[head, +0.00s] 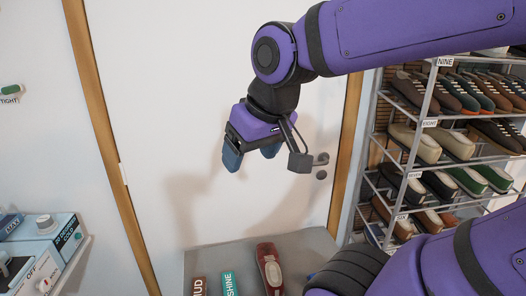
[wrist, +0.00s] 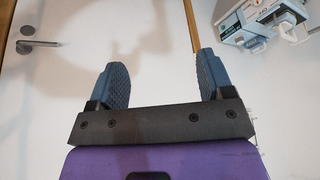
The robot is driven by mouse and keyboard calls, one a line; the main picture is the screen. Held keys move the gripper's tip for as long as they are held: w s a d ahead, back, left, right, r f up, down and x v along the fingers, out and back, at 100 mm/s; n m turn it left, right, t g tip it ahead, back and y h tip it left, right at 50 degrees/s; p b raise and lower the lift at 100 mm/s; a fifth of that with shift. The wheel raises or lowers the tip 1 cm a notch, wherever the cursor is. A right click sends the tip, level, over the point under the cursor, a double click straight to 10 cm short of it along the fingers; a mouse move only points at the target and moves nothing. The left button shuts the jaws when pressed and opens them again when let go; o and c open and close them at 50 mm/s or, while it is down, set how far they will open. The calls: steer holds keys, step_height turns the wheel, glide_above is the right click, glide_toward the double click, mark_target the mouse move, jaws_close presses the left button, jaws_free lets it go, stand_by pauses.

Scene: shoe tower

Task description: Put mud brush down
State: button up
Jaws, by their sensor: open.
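A brown piece lettered MUD (head: 199,287) lies on the grey tabletop (head: 302,246) at the bottom of the head view, cut off by the frame edge. I cannot tell whether it is the mud brush itself or only its label. My gripper (head: 251,156) is above and behind the tabletop, in front of the white door. In the wrist view my gripper (wrist: 162,74) has its two blue fingers wide apart with nothing between them. No brush shows in the wrist view.
A teal piece lettered SHINE (head: 229,285) and a dark red shoe (head: 269,268) lie on the tabletop. A shoe rack (head: 433,80) with several labelled shelves stands at the right. A control box with knobs (head: 40,248) is at the lower left. The door handle (head: 320,160) is near my gripper in the picture.

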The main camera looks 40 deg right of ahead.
steer(key=s, duration=0.2)
steer(key=shift+s+d+r, duration=0.15)
steer(key=shift+s+r, duration=0.2)
steer(key=shift+r, duration=0.05)
steer(key=shift+o, duration=0.4)
stand_by(0.8)
